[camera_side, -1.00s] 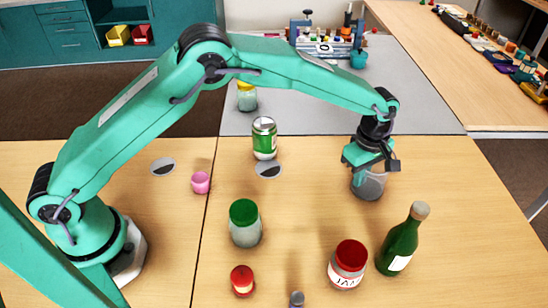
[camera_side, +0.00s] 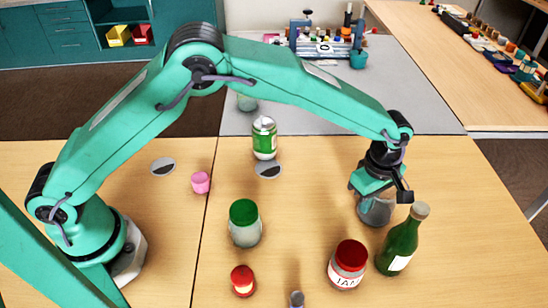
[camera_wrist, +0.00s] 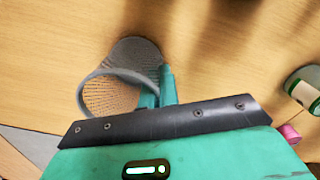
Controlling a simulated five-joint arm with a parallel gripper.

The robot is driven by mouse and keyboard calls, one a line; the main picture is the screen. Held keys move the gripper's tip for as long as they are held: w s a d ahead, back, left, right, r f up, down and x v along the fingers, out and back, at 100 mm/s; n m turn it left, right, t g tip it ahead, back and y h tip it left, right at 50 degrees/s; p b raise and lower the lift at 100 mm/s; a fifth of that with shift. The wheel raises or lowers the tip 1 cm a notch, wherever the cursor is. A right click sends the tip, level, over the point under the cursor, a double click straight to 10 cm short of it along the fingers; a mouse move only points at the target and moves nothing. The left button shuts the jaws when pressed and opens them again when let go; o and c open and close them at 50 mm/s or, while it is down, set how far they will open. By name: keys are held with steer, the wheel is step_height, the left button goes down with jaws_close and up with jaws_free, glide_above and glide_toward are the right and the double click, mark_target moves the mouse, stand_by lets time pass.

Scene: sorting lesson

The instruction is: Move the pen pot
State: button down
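The pen pot (camera_side: 376,211) is a grey mesh cup on the right of the side view, at my gripper (camera_side: 377,193). In the wrist view the pen pot (camera_wrist: 108,97) shows its round rim and mesh wall. My gripper (camera_wrist: 160,86) is shut on the wall at the rim's right edge. The pot looks roughly upright. Its upper part is partly hidden by my gripper in the side view, and I cannot tell whether its base touches the table.
A green corked bottle (camera_side: 402,243) stands close to the pot's right front, with a red-lidded jam jar (camera_side: 347,266) in front. A green-lidded jar (camera_side: 245,225), green can (camera_side: 264,139) and pink cup (camera_side: 200,182) stand leftward. The table between pot and green-lidded jar is clear.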

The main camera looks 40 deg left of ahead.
steer(key=shift+s+d, duration=0.1)
steer(key=shift+d, duration=0.05)
steer(key=c, duration=1.6)
jaws_free()
steer(key=shift+r, duration=0.1)
steer(key=shift+r, duration=3.85)
